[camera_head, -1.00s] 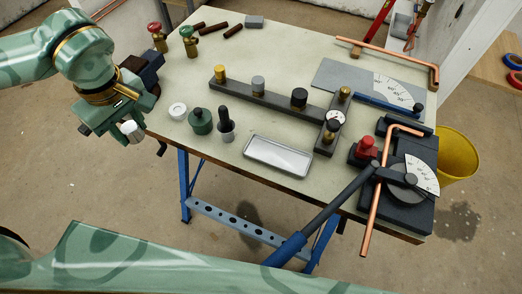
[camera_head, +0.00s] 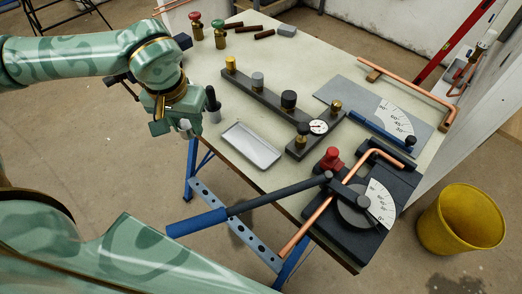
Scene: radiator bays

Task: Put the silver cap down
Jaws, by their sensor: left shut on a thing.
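I cannot tell whether the cap touches the bench top. A dark-handled tool with a grey base (camera_head: 212,104) stands just right of the gripper. A shallow metal tray (camera_head: 251,146) lies further right. My right gripper is not in view.
A dark bar with several knobs and a gauge (camera_head: 268,98) lies mid-bench. A pipe bender (camera_head: 350,205) with a long blue-handled lever (camera_head: 197,222) fills the near right. Red and green valves (camera_head: 220,34) stand at the back left. A yellow bucket (camera_head: 460,219) is on the floor.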

